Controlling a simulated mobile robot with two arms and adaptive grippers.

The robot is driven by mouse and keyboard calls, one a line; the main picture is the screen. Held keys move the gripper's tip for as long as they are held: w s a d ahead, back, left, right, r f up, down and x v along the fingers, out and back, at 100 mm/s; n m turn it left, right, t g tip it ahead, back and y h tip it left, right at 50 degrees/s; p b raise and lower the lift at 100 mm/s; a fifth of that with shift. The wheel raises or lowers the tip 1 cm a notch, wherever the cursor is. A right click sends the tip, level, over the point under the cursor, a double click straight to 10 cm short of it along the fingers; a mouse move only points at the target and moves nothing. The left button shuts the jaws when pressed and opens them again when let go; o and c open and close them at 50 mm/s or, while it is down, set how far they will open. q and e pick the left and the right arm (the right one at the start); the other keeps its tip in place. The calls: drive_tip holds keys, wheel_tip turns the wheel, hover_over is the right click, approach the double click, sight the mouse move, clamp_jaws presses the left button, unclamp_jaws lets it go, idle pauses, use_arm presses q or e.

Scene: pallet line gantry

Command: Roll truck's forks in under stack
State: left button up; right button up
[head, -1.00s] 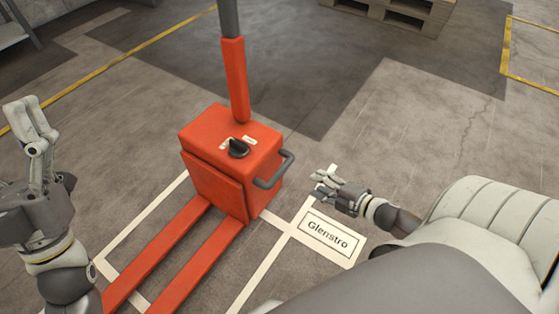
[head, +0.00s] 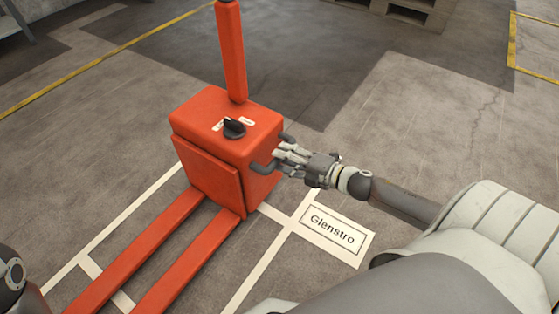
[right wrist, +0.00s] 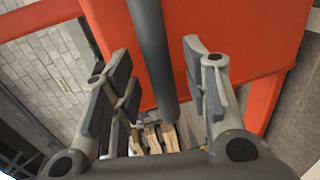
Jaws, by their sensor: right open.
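The orange pallet truck (head: 215,175) stands on the floor with its two forks (head: 140,245) running toward the lower left. A black knob sits on its top, and a grey side handle (head: 262,168) sticks out on its right. My right gripper (head: 283,156) is at this handle, its open fingers on either side of it. In the right wrist view the handle bar (right wrist: 152,50) runs between the spread fingers (right wrist: 160,75), with gaps on both sides. Part of a wooden pallet stack (head: 410,10) shows at the top edge. My left gripper is out of view.
White floor lines surround the truck, with a "Glenstro" floor label (head: 333,229) to its right. Yellow lines (head: 110,57) mark the floor at left and upper right. The floor between truck and pallets is clear.

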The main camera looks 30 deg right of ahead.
drive_tip(key=shift+b+x, duration=0.35)
drive_tip(key=shift+x, duration=0.85)
clamp_jaws()
